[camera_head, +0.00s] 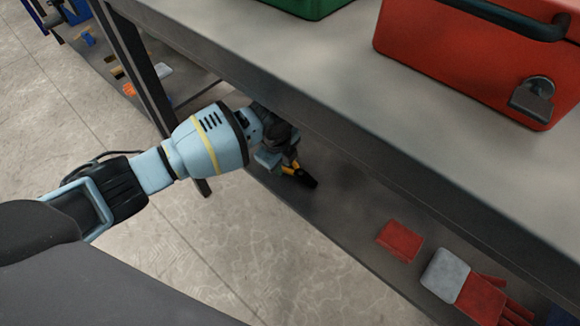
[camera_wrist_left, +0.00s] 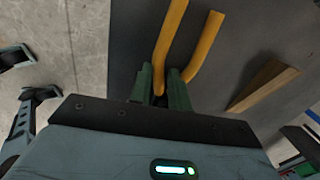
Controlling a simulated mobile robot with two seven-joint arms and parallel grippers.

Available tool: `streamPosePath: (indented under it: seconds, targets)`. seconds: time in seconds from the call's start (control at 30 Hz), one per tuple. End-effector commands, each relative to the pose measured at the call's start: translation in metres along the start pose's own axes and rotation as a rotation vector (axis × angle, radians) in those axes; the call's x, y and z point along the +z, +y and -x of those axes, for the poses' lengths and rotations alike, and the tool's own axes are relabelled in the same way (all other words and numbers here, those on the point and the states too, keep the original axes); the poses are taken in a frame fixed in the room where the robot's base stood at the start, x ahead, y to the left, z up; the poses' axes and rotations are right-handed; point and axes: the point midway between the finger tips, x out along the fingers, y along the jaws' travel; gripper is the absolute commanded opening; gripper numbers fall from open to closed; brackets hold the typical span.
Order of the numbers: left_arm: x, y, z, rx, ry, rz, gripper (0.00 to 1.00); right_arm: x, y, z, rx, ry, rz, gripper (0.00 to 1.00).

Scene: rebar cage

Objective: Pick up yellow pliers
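The yellow pliers (camera_head: 300,174) rest on the lower shelf under the bench, near its front edge, with their dark head pointing right. In the left wrist view two yellow handles (camera_wrist_left: 201,50) run up from my fingers. My left gripper (camera_head: 288,160) reaches in under the bench top to the handle end. In the left wrist view its green fingers (camera_wrist_left: 161,85) stand close together with one handle between them; the other handle lies beside the right finger. The pliers' head is out of the left wrist view. My right gripper is not in view.
The grey bench top (camera_head: 300,65) hangs over the lower shelf (camera_head: 345,215). A red toolbox (camera_head: 470,60) and a green box (camera_head: 305,6) stand on top. Red and grey pieces (camera_head: 445,275) lie farther right on the shelf. A tan wedge (camera_wrist_left: 262,90) lies right of the handles.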

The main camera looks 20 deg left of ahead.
Motion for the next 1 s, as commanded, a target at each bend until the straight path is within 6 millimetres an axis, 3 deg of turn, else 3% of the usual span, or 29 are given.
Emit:
streamPosePath:
  seconds: [0.2,0.37,0.77,1.0]
  targets:
    - [0.0,-0.001,0.0,-0.002,0.0,-0.001,0.19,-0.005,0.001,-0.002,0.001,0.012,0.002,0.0]
    - [0.0,-0.001,0.001,-0.002,0.0,-0.001,0.0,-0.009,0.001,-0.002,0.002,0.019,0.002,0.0]
    - [0.0,-0.002,0.003,-0.003,0.0,-0.001,0.0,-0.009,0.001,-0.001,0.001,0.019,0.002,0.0]
    - [0.0,-0.004,0.023,-0.005,-0.001,-0.001,0.0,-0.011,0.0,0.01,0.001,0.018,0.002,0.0]
